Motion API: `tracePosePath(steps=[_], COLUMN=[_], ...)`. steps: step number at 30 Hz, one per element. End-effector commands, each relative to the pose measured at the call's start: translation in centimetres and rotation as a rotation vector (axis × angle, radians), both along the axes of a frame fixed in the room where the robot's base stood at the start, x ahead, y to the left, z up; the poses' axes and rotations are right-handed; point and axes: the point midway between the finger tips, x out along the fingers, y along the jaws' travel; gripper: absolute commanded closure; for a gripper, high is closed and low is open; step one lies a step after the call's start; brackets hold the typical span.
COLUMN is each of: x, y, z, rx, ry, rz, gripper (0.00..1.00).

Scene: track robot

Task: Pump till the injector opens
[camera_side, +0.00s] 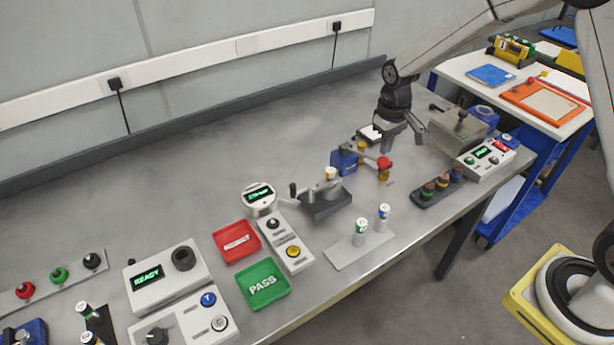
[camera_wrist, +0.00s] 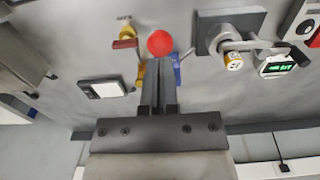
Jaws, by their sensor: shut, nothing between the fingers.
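A small blue pump-like unit (camera_side: 345,160) stands on the bench, with a grey lever ending in a red ball knob (camera_side: 384,163). In the wrist view the red knob (camera_wrist: 160,43) shows just beyond my fingertips, and part of the blue unit (camera_wrist: 177,68) shows beside them. A brass-yellow piece (camera_side: 383,175) is below the knob. My gripper (camera_side: 388,146) is shut and empty, close above the knob; I cannot tell whether it touches. The shut fingers (camera_wrist: 160,68) also show in the wrist view. I cannot tell which part is the injector.
A grey clamp fixture with a white-capped part (camera_side: 327,190) stands left of the pump. A black-framed white panel (camera_side: 371,132) is behind the lever. A dark rack of small parts (camera_side: 437,188) and a control box (camera_side: 487,157) lie to the right. The bench behind is clear.

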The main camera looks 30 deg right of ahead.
Motion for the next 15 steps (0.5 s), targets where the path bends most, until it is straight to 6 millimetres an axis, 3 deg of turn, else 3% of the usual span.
tracePosePath(steps=[15], x=[0.0], y=[0.0], z=[-1.5], rx=[0.0], ry=[0.001], rz=[0.0], gripper=[1.0])
